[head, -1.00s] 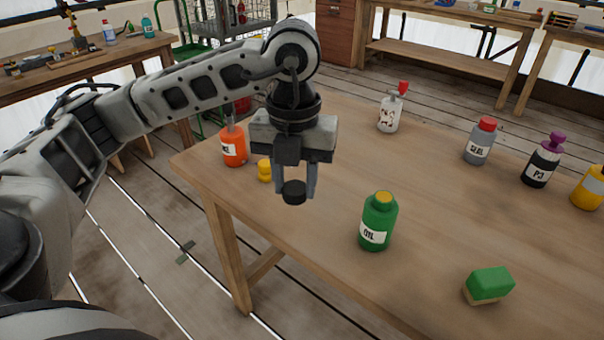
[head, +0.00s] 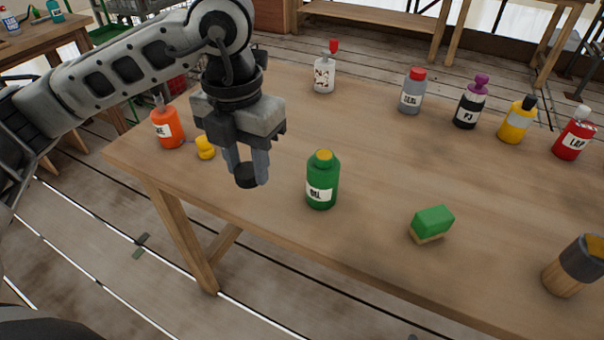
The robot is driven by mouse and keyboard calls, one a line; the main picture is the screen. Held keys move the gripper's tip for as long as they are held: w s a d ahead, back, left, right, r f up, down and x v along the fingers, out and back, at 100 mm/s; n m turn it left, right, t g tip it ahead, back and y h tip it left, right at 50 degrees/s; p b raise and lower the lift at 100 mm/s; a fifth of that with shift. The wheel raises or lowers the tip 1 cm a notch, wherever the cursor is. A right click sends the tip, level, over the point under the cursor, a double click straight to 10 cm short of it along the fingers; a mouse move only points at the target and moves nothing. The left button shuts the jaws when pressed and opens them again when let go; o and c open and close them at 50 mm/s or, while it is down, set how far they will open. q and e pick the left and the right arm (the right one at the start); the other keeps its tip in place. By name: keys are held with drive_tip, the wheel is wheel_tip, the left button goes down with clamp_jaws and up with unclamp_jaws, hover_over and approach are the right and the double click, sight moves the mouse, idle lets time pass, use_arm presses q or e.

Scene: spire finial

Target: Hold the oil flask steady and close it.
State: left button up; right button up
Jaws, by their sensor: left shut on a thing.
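The green oil flask (head: 322,182) stands upright on the wooden table (head: 380,230), with a white label and an uncapped mouth showing yellow inside. My left gripper (head: 247,176) is shut on a small black cap (head: 247,177). It holds the cap in the air to the left of the flask, apart from it. My right gripper is not in view.
A yellow piece (head: 205,147) and an orange bottle (head: 167,127) stand left of the gripper. A green-topped sponge or block (head: 432,224) lies right of the flask. A brush-like item (head: 575,265) is at the right. Several bottles, including a grey one (head: 411,92), line the back.

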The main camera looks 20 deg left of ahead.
sight(323, 178)
use_arm(q)
drive_tip(key=d+f+m, duration=0.1)
drive_tip(key=d+m, duration=0.2)
drive_tip(key=m, duration=0.5)
drive_tip(key=w+d+f+m, duration=0.1)
drive_tip(key=d+m, duration=0.3)
drive_tip(key=m, duration=0.4)
drive_tip(key=w+d+f+m, duration=0.1)
drive_tip(key=d+f+m, duration=0.2)
drive_tip(key=m, duration=0.6)
drive_tip(key=shift+w+d+f, duration=0.15)
drive_tip(key=shift+d, duration=0.4)
drive_tip(key=d+m, duration=0.1)
drive_tip(key=m, duration=0.1)
drive_tip(key=d+f+m, duration=0.1)
drive_tip(key=m, duration=0.2)
drive_tip(key=d+m, duration=0.1)
drive_tip(key=m, duration=0.1)
drive_tip(key=shift+f, duration=0.2)
drive_tip(key=m, duration=0.1)
drive_tip(key=d+m, duration=0.1)
drive_tip(key=m, duration=0.1)
drive_tip(key=shift+f, duration=0.25)
